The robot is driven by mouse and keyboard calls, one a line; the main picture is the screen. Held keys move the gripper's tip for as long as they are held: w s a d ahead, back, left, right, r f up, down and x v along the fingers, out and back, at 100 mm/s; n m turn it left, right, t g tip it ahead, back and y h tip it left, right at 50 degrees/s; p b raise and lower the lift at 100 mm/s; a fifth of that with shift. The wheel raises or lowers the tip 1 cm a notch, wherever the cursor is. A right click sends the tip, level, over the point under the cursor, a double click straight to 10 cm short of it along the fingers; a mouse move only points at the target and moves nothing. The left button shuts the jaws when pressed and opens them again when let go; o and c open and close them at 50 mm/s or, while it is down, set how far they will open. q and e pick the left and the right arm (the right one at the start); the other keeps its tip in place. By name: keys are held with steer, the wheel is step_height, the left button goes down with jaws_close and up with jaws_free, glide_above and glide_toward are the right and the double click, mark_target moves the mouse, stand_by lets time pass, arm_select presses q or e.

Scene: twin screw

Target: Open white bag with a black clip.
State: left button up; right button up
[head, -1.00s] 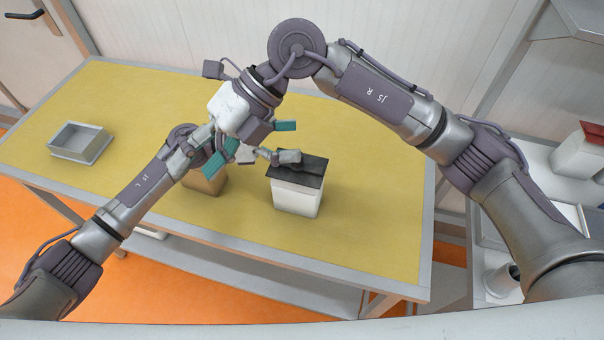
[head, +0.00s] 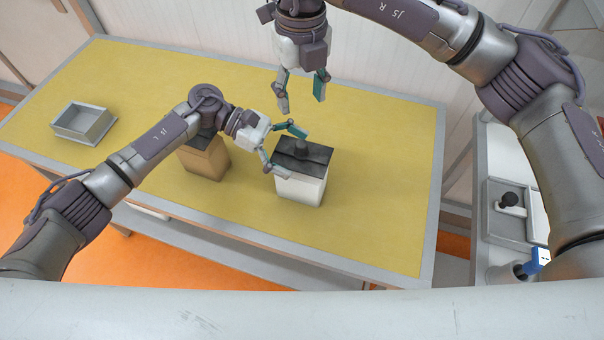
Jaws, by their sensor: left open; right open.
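A white bag (head: 299,188) stands upright on the yellow table, right of centre. Its top is black, with a dark knob-like black clip (head: 302,148) on it. My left gripper (head: 283,150) is open at the left side of the white bag, one finger near the top's back edge and the other by the front left side. I cannot tell whether the fingers touch the bag. My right gripper (head: 301,94) is open and empty, above and behind the white bag.
A brown bag (head: 207,160) with a dark top stands left of the white bag, partly behind my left arm. An empty grey tray (head: 84,123) is at the table's far left. The yellow table (head: 380,200) is clear on the right. A side bench (head: 480,225) holds other items.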

mark_target(303, 143)
arm_select(q)
steer(key=shift+s+d, duration=0.15)
steer(key=shift+d, duration=0.05)
arm_select(e)
steer(key=shift+s+a, duration=0.1)
arm_select(q)
steer(key=shift+f, duration=0.1)
steer(key=c, duration=1.5)
arm_select(e)
steer(key=f+n, duration=0.6)
steer(key=f, duration=0.1)
steer(key=f+n, duration=0.6)
steer(key=shift+s+d+f, duration=0.1)
steer(key=shift+d+f, duration=0.1)
steer(key=shift+f, duration=0.2)
jaws_close()
